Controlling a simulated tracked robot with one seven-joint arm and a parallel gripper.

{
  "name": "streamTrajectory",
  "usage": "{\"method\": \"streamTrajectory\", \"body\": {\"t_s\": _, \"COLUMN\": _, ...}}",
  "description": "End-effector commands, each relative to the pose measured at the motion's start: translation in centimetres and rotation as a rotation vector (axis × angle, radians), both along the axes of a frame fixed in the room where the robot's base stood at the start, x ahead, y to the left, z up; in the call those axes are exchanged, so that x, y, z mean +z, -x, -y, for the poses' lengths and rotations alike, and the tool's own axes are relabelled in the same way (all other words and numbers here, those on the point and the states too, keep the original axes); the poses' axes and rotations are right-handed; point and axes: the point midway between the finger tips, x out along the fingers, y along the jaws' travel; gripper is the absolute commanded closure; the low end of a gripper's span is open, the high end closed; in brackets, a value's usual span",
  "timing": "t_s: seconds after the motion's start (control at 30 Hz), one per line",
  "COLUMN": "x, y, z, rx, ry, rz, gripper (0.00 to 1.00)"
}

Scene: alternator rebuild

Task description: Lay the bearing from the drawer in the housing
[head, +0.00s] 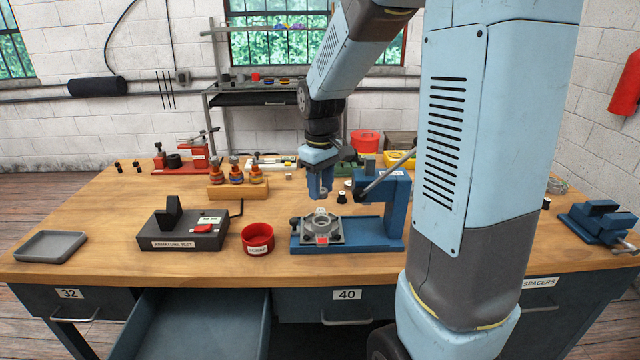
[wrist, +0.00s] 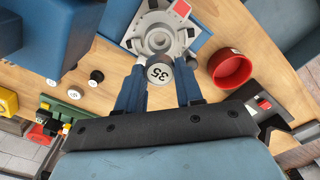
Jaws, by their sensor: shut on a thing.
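My gripper (head: 319,193) points down above the press on the bench. In the wrist view its two blue fingers (wrist: 160,78) are shut on a small grey cylinder with a white face marked 35, the bearing (wrist: 159,73). The housing (head: 321,229) is a pale grey metal casting on the blue press base. It also shows in the wrist view (wrist: 157,36), with a round bore at its centre. The bearing is just above the housing, close to its near edge in the wrist view; the exact gap cannot be told. The open drawer (head: 190,325) looks empty where visible.
The blue press frame (head: 394,205) with its slanted lever stands right beside the housing. A red bowl (head: 257,238) and the armature test box (head: 183,230) are to the left. Small dark and white-capped parts (head: 341,197) stand behind. A grey tray (head: 50,246) sits far left.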

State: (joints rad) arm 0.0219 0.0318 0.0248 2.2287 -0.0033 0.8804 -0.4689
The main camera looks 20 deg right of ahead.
Motion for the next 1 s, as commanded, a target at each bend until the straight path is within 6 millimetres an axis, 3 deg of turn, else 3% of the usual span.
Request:
{"method": "streamTrajectory", "body": {"t_s": 0.6, "x": -4.2, "y": -0.1, "z": 0.1, "rx": -0.002, "ry": 0.0, "rz": -0.001, "gripper": 0.95}}
{"method": "streamTrajectory", "body": {"t_s": 1.0, "x": -4.7, "y": -0.1, "z": 0.1, "rx": -0.003, "ry": 0.0, "rz": 0.0, "gripper": 0.95}}
